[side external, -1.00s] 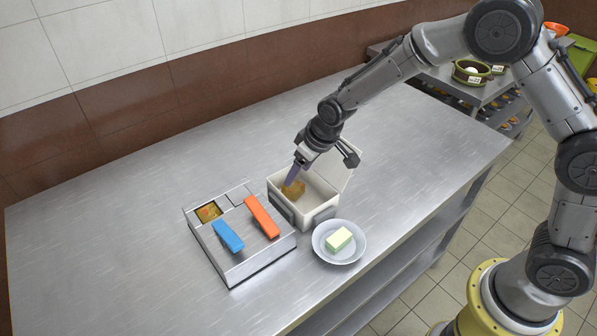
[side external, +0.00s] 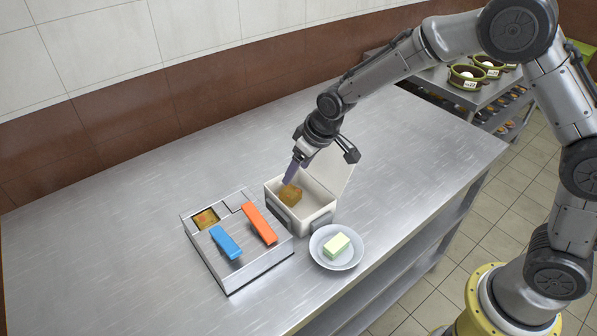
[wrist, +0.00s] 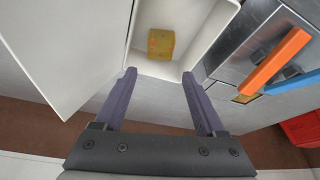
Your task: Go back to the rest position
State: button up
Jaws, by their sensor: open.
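My gripper (side external: 291,173) is open and empty, just above the white open box (side external: 312,214) on the steel table. In the wrist view its two purple fingers (wrist: 158,103) are spread apart at the near edge of the box (wrist: 197,45). A brownish-yellow block (side external: 291,194) lies inside the box. It also shows in the wrist view (wrist: 161,43), beyond the fingertips and apart from them. The box's lid (side external: 335,170) stands open.
A steel unit (side external: 240,262) with a blue handle (side external: 226,242), an orange handle (side external: 260,224) and an open compartment (side external: 206,219) is left of the box. The table's far left is clear.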

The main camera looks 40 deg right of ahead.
jog(key=shift+r, duration=2.6)
jog(key=s+d+r+t, duration=0.2)
jog(key=d+r, duration=0.2)
jog(key=r, duration=0.6)
jog(key=s+d+r+m+t, duration=0.1)
jog(key=s+d+r, duration=0.1)
jog(key=s+r, duration=0.25)
jog(key=s+d+r+m, duration=0.1)
jog(key=s+d+r, duration=0.2)
jog(key=s, duration=0.3)
jog(key=s+d+f, duration=0.1)
jog(key=s+f, duration=0.2)
jog(key=s, duration=0.7)
jog(key=s+d+f+m+g+h, duration=0.1)
jog(key=s+f, duration=0.2)
jog(key=s, duration=0.7)
jog(key=shift+d+f+g, duration=0.2)
jog(key=shift+d+g, duration=0.1)
jog(key=shift+d, duration=0.1)
